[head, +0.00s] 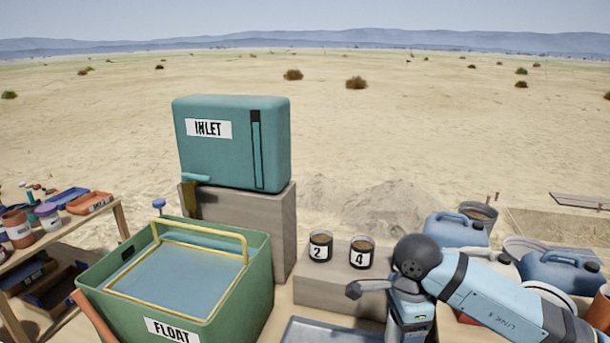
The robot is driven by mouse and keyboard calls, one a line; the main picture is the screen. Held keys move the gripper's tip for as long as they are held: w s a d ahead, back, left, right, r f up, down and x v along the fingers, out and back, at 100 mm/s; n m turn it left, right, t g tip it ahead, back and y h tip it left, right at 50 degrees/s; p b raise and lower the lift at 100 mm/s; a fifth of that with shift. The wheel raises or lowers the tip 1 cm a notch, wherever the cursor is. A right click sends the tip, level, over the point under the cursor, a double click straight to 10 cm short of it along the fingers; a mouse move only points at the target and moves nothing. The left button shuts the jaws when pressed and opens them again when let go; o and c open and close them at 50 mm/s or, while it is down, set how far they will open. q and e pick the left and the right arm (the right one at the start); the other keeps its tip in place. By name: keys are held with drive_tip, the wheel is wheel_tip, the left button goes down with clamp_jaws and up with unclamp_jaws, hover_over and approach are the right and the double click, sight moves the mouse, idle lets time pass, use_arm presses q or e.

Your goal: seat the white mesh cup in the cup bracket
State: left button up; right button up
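I cannot make out the white mesh cup or the cup bracket in the head view. My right arm comes in from the right, bends at a dark round joint, and its wrist points down past the bottom edge. The fingers of my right gripper are out of frame, so what they hold does not show.
A teal INLET tank (220,160) stands on a block (245,215) behind a green FLOAT tub (215,322) with a yellow frame. Cups marked 2 (320,247) and 4 (362,254) sit on a low block (320,285) beside my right wrist. Blue jugs (455,230) crowd the right.

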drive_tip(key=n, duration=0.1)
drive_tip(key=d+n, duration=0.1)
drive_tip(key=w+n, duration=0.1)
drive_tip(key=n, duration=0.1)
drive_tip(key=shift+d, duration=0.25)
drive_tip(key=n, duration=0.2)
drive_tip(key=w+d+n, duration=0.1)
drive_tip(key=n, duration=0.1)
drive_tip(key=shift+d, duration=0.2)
use_arm(q)
wheel_tip(320, 180, up, 16)
drive_tip(key=s+a+p, duration=0.1)
drive_tip(key=p, duration=2.2)
drive_tip(key=shift+s+a+y+p, duration=0.25)
drive_tip(key=shift+a+y+p, duration=0.05)
drive_tip(key=shift+p, duration=0.1)
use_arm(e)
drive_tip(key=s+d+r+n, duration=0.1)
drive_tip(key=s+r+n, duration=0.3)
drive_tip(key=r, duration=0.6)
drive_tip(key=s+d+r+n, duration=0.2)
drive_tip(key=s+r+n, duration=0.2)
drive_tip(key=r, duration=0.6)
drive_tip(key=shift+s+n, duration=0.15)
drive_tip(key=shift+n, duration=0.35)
